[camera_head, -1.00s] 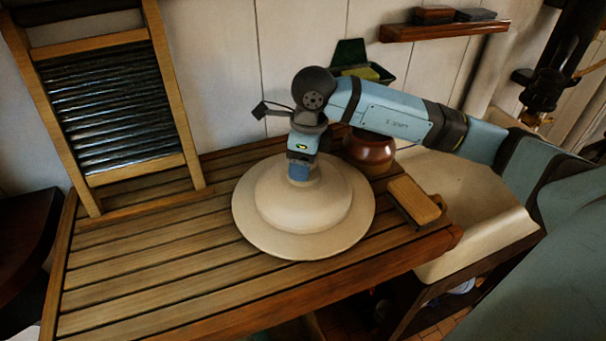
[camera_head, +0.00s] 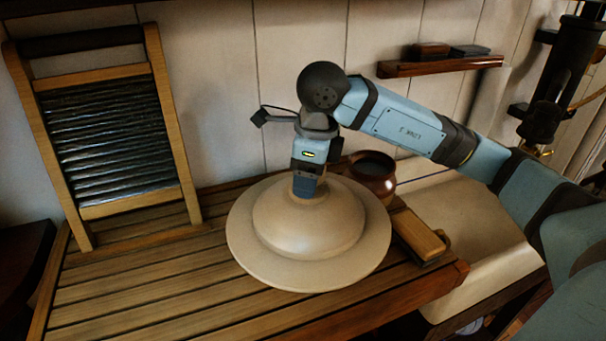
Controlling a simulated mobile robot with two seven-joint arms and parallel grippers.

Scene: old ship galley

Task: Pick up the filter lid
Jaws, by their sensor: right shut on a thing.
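The filter lid (camera_head: 308,222) is a wide cream disc with a raised dome, over the slatted wooden drainboard. My right gripper (camera_head: 305,188) points straight down at the top centre of the dome and is shut on the lid there. The fingertips and the part they grip are mostly hidden. The lid looks level and appears slightly above the slats, though the gap under its rim is hard to see. My left gripper is not in view.
A brown pot (camera_head: 373,168) stands just behind the lid to the right. A wooden-backed brush (camera_head: 419,234) lies close to the lid's right edge. A washboard (camera_head: 108,135) leans on the wall at left. A pale sink (camera_head: 470,215) is at right. The front-left slats are clear.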

